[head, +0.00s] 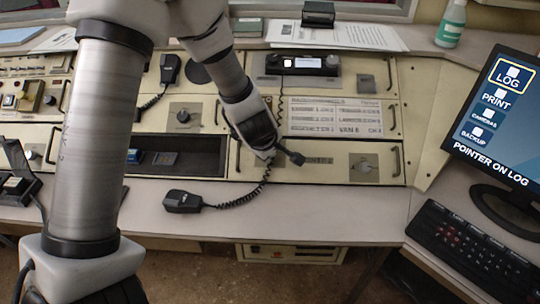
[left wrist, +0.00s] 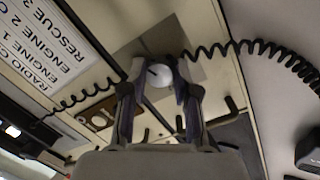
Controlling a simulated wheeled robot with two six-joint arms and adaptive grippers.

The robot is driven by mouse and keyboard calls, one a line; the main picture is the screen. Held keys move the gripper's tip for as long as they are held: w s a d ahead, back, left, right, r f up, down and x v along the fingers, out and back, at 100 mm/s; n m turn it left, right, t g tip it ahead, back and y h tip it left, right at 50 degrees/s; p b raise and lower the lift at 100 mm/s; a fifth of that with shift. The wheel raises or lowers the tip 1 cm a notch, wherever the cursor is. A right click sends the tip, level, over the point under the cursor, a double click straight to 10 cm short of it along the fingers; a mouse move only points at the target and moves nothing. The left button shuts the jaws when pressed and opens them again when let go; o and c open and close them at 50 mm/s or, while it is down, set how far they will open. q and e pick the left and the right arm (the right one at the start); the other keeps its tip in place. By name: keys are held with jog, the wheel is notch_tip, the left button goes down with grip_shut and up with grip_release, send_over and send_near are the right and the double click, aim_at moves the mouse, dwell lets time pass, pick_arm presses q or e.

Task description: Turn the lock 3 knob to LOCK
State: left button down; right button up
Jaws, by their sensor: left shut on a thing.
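My left gripper (head: 275,152) reaches down to the beige console panel in the middle of the head view. In the left wrist view, its two fingers (left wrist: 158,90) are closed around a round whitish knob (left wrist: 151,72) with a dark pointer line, set on a grey plate (left wrist: 183,58). I cannot read a label saying which lock it is, nor the position the pointer marks. In the head view the gripper hides this knob. Another round knob on a plate (head: 362,167) stands to the right on the same lower panel. My right gripper is not in view.
A coiled cord (head: 263,180) runs close beside the gripper to a black handset (head: 183,202) on the desk; the cord also crosses the left wrist view (left wrist: 225,47). A monitor (head: 505,110) and keyboard (head: 470,248) stand at right.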

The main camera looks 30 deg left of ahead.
pick_arm(q)
jog(key=n+b, duration=0.3)
jog(key=shift+f+n, duration=0.25)
jog(key=shift+n, duration=0.15)
jog(key=n+b, duration=0.2)
jog(key=n, duration=0.1)
jog(key=shift+n+t+y+b, duration=0.3)
jog(key=shift+t, duration=0.1)
jog(key=n+b, duration=0.2)
jog(key=n, duration=0.1)
jog(key=shift+n, duration=0.3)
jog(key=shift+r+n+y+b, duration=0.15)
jog(key=shift+n+y+b, duration=0.4)
jog(key=shift+n, duration=0.75)
jog(key=c, duration=0.9)
grip_release()
jog(key=shift+d, duration=0.1)
jog(key=shift+o, duration=0.2)
